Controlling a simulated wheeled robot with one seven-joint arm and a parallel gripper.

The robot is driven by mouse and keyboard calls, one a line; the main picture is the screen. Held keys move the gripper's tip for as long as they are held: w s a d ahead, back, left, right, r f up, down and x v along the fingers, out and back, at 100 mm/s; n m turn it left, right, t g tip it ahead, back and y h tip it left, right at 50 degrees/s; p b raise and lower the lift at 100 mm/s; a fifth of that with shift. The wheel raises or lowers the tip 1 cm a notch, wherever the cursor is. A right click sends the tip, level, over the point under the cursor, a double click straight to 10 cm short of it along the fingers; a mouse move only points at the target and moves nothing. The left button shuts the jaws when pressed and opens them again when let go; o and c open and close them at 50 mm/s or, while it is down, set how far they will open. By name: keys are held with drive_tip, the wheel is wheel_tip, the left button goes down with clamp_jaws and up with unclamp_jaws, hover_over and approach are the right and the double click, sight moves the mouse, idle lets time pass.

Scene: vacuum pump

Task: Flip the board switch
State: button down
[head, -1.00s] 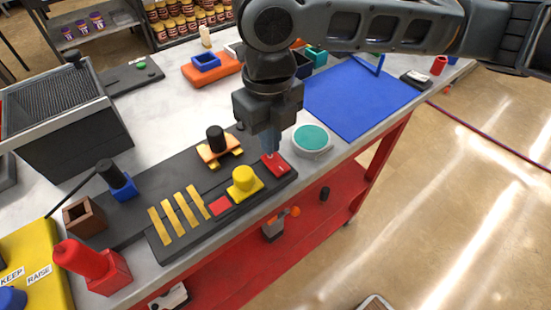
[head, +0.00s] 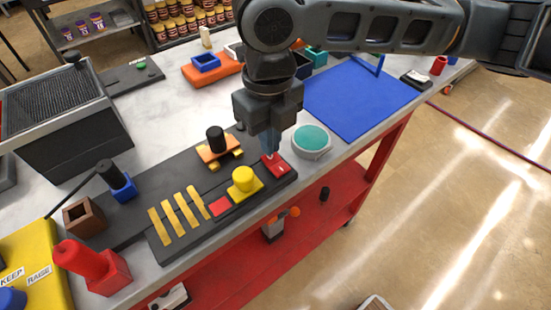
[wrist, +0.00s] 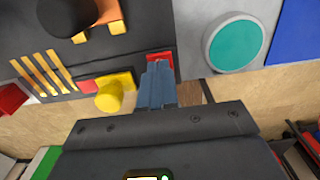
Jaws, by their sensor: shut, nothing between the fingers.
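The dark board (head: 210,176) lies along the front of the table. A small red switch (head: 279,168) sits at its right end. My gripper (head: 270,153) points down with its fingers together and empty, its tips at the far left part of the switch. In the wrist view, the closed fingers of my gripper (wrist: 158,68) cover part of the red switch (wrist: 166,56). The tips look on or just above it; I cannot tell if they touch. The switch's lever is mostly hidden by the fingers.
On the board are a yellow button (head: 243,178), a red square (head: 220,206), several yellow strips and an orange piece with a black knob (head: 216,139). A round teal-topped disc (head: 311,139) stands right of the switch. A blue mat (head: 360,98) lies farther right.

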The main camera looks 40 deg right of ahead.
drive_tip(key=shift+f+b, duration=0.75)
drive_tip(key=shift+f, duration=0.2)
idle(1.0)
drive_tip(key=shift+r, duration=0.1)
drive_tip(key=shift+r+p, duration=2.7)
drive_tip(key=shift+r, duration=0.75)
